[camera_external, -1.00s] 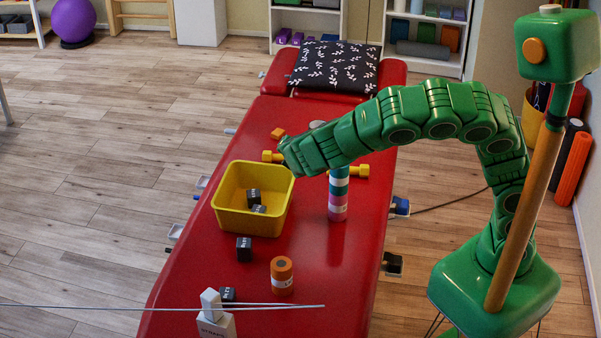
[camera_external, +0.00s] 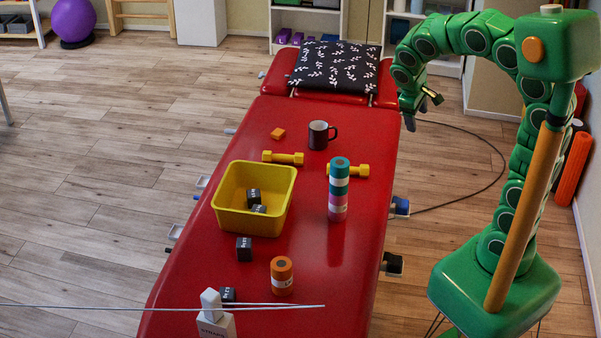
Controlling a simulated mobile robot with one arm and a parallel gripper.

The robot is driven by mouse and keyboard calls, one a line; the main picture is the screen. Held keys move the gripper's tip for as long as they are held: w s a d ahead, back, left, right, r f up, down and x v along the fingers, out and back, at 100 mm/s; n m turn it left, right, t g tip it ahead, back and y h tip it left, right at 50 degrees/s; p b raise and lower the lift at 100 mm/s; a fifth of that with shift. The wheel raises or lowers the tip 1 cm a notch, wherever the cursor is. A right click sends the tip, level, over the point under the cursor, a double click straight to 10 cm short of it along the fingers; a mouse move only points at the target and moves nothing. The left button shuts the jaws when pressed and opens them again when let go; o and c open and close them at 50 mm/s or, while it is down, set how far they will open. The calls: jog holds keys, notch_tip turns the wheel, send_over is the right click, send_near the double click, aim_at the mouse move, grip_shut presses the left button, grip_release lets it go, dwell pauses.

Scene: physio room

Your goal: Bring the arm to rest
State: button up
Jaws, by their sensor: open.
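My gripper (camera_external: 424,108) is open and empty. It hangs from my raised, bent green arm, to the right of the red treatment table (camera_external: 330,270) and clear of its edge. The fingers are small and partly dark against the floor. On the table are a yellow bin (camera_external: 228,222) with dark cubes in it, a dark mug (camera_external: 319,135), a stack of coloured rolls (camera_external: 338,189) and an orange roll (camera_external: 282,276). My gripper touches none of them.
A dark cube (camera_external: 244,249) sits in front of the bin. A white bottle (camera_external: 214,315) stands at the near end. A patterned pillow (camera_external: 336,65) lies at the far end.

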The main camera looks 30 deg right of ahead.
jog(key=s+d+f+m+g+y, duration=0.1)
jog(key=s+m+y, duration=0.3)
jog(key=s, duration=1.9)
jog(key=shift+d+f+m+g, duration=0.35)
jog(key=shift+f+m+g, duration=0.1)
jog(key=shift+g, duration=0.25)
